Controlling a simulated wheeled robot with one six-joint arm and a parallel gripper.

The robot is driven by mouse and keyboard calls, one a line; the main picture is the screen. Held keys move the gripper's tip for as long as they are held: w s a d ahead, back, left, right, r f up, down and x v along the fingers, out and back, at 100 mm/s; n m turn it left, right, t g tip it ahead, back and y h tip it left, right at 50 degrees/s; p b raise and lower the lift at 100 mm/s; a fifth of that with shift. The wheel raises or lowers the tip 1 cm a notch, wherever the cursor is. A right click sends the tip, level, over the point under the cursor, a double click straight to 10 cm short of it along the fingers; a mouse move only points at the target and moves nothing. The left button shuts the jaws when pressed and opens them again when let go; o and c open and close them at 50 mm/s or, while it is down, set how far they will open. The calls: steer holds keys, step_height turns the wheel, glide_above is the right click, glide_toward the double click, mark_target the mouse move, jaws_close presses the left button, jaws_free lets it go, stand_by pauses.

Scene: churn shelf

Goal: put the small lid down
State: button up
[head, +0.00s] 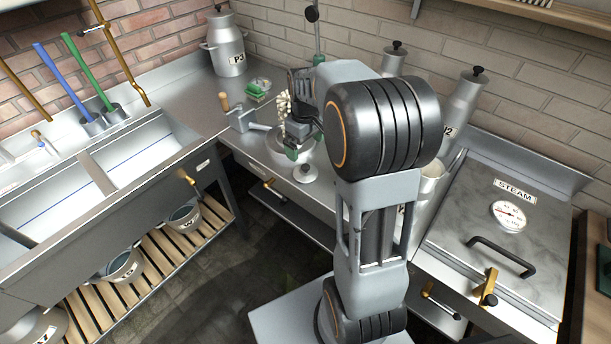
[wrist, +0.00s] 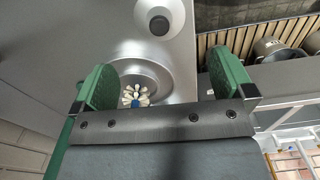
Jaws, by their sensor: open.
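The small lid (head: 306,174), a pale round disc with a knob, lies on the steel counter near its front edge. It also shows at the top of the wrist view (wrist: 172,14), with a dark knob in its middle. My gripper (wrist: 165,82) is open, its two green fingers wide apart with no lid between them. In the head view my gripper (head: 298,151) is just behind the lid, partly hidden by my arm. A round steel vessel (wrist: 166,76) is below the fingers, with a pale bristled thing (wrist: 134,97) in front of it.
A crank-handled device (head: 243,119) and a green brush (head: 258,91) are left of my gripper. The can marked P3 (head: 228,50) stands in the back corner. Tall cans (head: 459,112) and the steam chest (head: 497,235) are at right. A sink (head: 140,155) is at left.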

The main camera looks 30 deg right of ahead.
mark_target(306, 166)
steer(key=shift+f, duration=5.2)
steer(key=shift+c, duration=0.5)
steer(key=c, duration=0.8)
steer(key=shift+r, duration=0.1)
